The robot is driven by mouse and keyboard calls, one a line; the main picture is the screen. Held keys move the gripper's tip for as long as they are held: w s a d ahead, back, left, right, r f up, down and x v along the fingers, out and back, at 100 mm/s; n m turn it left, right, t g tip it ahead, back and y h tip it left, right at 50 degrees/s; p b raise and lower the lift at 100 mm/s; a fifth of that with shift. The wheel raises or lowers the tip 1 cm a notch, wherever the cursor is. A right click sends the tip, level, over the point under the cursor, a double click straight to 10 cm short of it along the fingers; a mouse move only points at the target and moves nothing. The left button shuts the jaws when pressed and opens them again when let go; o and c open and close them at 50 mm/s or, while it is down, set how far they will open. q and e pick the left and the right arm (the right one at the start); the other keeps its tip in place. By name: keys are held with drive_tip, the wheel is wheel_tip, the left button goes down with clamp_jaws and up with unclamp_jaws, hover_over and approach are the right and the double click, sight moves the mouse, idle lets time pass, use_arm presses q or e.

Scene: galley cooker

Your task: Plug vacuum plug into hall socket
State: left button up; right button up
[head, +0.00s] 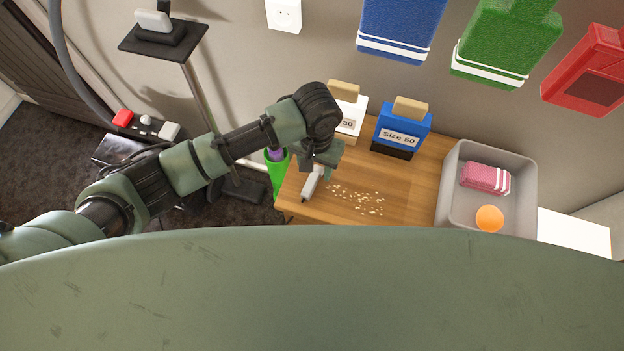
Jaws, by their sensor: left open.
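A white wall socket (283,14) is on the beige wall at the top centre, cut by the picture's edge. A pale, rounded block that may be the vacuum plug (153,21) sits on a black stand top (163,39) at the upper left. No cord shows clearly on it. My left gripper (312,182) is open and points down over the left end of the wooden table, well below and apart from both the socket and the pale block. It holds nothing that I can make out. My right gripper is not in view.
A grey hose (66,57) runs down to a dark machine with red and white parts (122,119). Crumbs (355,199), a blue "Size 50" box (402,127) and a grey tray (527,190) are on the table. Blue, green and red items hang above.

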sight(312, 180)
use_arm(q)
drive_tip(key=f, duration=0.7)
drive_tip(key=shift+a+f+p, duration=0.2)
drive_tip(key=shift+a+p, duration=0.1)
drive_tip(key=shift+a, duration=0.1)
clamp_jaws()
